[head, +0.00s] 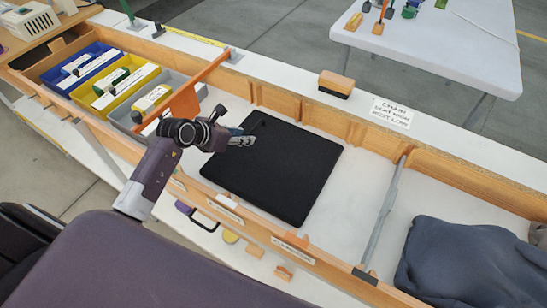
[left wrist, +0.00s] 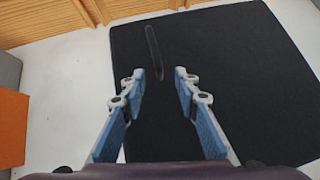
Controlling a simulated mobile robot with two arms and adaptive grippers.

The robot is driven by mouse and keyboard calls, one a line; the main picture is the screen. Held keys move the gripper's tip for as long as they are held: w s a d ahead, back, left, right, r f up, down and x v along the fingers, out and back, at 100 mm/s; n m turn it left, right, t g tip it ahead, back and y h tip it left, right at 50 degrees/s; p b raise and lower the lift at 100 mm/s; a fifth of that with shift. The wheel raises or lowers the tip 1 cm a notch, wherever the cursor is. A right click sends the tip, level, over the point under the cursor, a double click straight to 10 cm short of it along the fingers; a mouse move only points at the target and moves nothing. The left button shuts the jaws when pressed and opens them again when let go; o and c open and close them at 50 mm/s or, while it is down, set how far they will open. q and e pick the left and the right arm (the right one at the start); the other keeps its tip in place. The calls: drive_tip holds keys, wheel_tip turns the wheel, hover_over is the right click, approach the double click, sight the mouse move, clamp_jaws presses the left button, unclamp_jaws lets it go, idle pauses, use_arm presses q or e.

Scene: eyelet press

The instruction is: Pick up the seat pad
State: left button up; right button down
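The seat pad (head: 285,170) is a flat black square lying in the middle compartment of the long wooden bench tray. It fills much of the left wrist view (left wrist: 235,55), with a narrow raised or slotted strip (left wrist: 154,52) near its upper left part. My left gripper (head: 247,140) is over the pad's left part. In the left wrist view its two blue-grey fingers (left wrist: 163,82) are apart with nothing between them, and the strip lies just beyond the fingertips. I cannot tell the exact height above the pad. My right gripper is not in view.
An orange divider (head: 190,97) stands left of the pad, with blue, yellow and grey bins beyond it. A grey-metal divider (head: 383,220) stands to the right, then a dark blue cushion-like bundle (head: 460,265). A brush-like block (head: 336,84) and a printed card (head: 391,112) are on the back ledge.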

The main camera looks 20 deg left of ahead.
use_arm(q)
drive_tip(key=x, duration=0.2)
drive_tip(key=shift+w+f, duration=0.2)
drive_tip(key=shift+w+d+f, duration=0.1)
drive_tip(key=shift+w+f, duration=0.1)
drive_tip(key=shift+w, duration=0.05)
drive_tip(key=c, duration=0.5)
clamp_jaws()
drive_tip(key=shift+r, duration=0.1)
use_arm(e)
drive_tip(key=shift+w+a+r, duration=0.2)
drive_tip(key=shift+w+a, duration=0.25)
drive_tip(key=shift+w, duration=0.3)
